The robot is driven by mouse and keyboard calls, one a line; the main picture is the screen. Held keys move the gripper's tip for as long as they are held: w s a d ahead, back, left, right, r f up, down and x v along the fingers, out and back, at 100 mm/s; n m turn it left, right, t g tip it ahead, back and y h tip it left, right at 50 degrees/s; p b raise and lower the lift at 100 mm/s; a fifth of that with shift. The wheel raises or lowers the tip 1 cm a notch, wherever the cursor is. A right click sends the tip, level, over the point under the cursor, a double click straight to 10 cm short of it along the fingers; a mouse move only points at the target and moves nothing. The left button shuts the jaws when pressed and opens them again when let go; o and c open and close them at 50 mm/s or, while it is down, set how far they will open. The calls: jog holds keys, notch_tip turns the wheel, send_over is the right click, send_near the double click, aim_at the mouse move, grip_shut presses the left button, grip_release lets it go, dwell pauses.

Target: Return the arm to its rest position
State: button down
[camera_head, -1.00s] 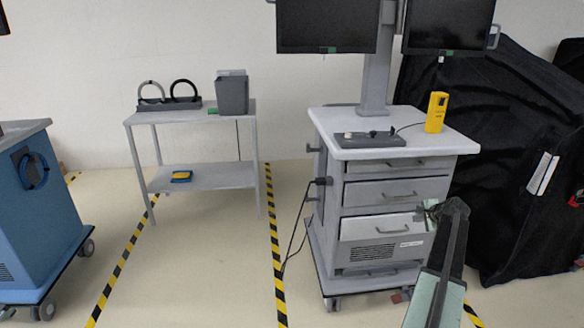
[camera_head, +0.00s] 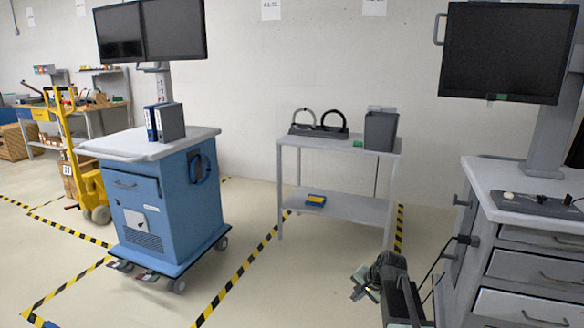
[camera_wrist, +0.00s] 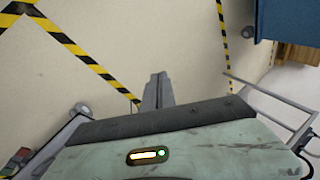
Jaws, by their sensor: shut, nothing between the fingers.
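My gripper (camera_head: 366,290) shows at the lower right of the head view, low over the floor and just left of the grey drawer cart (camera_head: 515,255). It is shut and empty. My arm behind it runs down to the bottom edge of the picture.
A blue cart (camera_head: 165,205) with two monitors and binders stands at left. A grey shelf table (camera_head: 340,205) holds a dark bin (camera_head: 381,130). A yellow lift (camera_head: 80,170) and workbench are farther left.

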jog(key=s+a+f+n+g, duration=0.2)
jog(key=s+a+n, duration=0.2)
jog(key=s+a, duration=0.4)
jog(key=s+d+n+g+h, duration=0.2)
jog(key=s+n+g+h, duration=0.15)
jog(key=s, duration=0.75)
notch_tip(320, 180, up, 25)
jog(key=n+p, duration=0.1)
jog(key=p, duration=2.4)
jog(key=shift+f+y+p, duration=0.15)
jog(key=shift+y+p, duration=0.15)
jog(key=shift+y, duration=0.05)
jog(key=shift+d, duration=0.1)
